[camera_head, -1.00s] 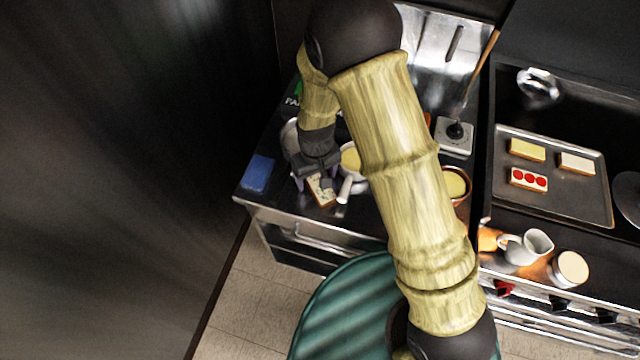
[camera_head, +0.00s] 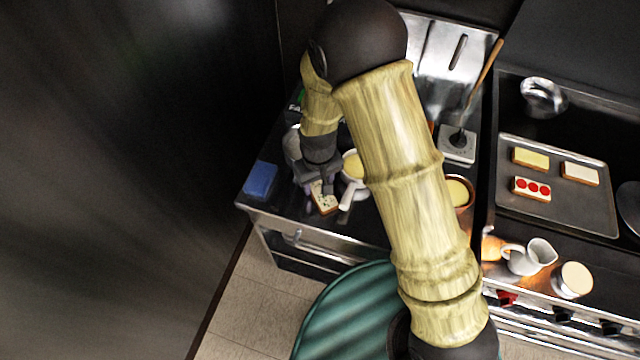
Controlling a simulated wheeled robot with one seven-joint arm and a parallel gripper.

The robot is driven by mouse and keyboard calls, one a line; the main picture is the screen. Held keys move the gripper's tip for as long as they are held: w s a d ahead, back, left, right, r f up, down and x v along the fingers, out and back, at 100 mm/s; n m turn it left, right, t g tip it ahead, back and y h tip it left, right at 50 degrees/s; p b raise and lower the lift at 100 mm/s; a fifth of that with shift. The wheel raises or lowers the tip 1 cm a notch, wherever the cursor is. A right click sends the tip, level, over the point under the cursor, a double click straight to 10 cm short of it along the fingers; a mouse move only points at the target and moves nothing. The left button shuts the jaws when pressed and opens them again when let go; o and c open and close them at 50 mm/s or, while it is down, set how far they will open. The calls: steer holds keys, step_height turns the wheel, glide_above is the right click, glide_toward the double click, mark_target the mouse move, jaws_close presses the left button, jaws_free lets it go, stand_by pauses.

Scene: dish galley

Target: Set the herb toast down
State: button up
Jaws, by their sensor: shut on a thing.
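The herb toast (camera_head: 324,204), a pale slice with dark flecks and a brown crust edge, is at the front of the left counter (camera_head: 352,226). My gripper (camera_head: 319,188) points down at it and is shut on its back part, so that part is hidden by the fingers. The toast lies at or just above the counter top; I cannot tell if it touches. It is just left of a white saucepan's handle (camera_head: 347,195).
A blue sponge-like block (camera_head: 261,179) lies to the left. The white saucepan (camera_head: 352,166) with yellow contents is close on the right. A tray (camera_head: 570,205) with three toasts stands farther right. A white jug (camera_head: 532,256) and a cup (camera_head: 573,279) stand in front of it.

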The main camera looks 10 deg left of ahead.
mark_target(316, 186)
steer(key=shift+s+a+r, duration=0.15)
steer(key=shift+a, duration=0.1)
step_height(316, 186, up, 11)
steer(key=b, duration=0.2)
steer(key=s+a+b, duration=0.4)
steer(key=s+a, duration=0.7)
steer(key=a, duration=0.4)
steer(key=shift+a+b, duration=0.35)
steer(key=shift+a, duration=0.05)
